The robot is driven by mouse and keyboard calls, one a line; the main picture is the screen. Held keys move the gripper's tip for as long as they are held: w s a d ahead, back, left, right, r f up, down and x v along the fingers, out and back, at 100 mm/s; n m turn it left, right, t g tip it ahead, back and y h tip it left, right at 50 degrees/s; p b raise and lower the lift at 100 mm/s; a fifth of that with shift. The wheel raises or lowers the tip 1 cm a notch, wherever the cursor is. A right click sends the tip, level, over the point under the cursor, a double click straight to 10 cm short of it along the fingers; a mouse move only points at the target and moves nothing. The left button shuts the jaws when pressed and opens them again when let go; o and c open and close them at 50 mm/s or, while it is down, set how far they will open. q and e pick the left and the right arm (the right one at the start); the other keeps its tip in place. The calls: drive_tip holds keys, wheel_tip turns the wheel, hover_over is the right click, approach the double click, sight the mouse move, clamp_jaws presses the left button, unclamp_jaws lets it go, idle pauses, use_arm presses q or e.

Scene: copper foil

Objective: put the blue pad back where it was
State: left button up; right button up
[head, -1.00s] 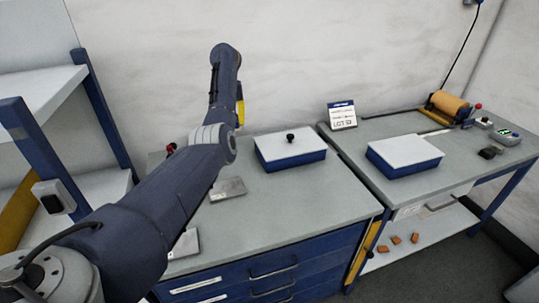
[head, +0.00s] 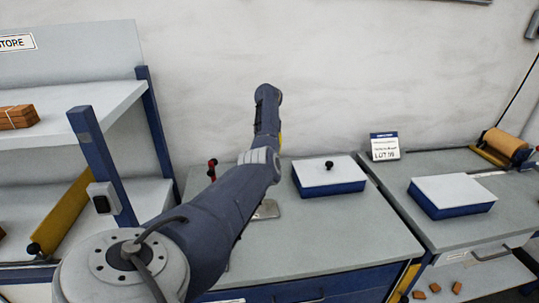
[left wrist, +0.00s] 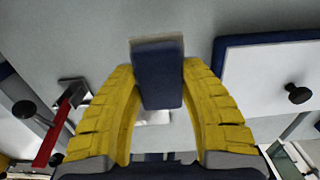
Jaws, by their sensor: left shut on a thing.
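In the left wrist view, the yellow fingers of my left gripper (left wrist: 160,88) are shut on the blue pad (left wrist: 160,75). The pad is a dark blue block with a grey-brown strip along its far end. In the head view only a sliver of yellow shows behind my left arm; the pad is hidden there. The gripper is over the grey worktop (head: 310,230), left of the white-lidded blue box with a black knob (head: 330,176). My right gripper is in neither view.
A metal plate (head: 267,210) lies partly behind my arm, and a red-handled item (head: 212,169) stands at the worktop's back left. A second white-lidded box (head: 452,196), a lot sign (head: 384,146) and an orange roller (head: 505,144) are to the right. Shelving (head: 75,120) with brown blocks (head: 19,117) is at left.

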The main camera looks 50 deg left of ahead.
use_arm(q)
wheel_tip(320, 180, down, 10)
drive_tip(key=shift+f, duration=0.25)
idle(0.4)
drive_tip(key=o, duration=1.2)
drive_tip(key=shift+f, duration=0.1)
drive_tip(key=shift+c, duration=0.2)
wheel_tip(320, 180, up, 12)
drive_tip(key=shift+r, duration=0.15)
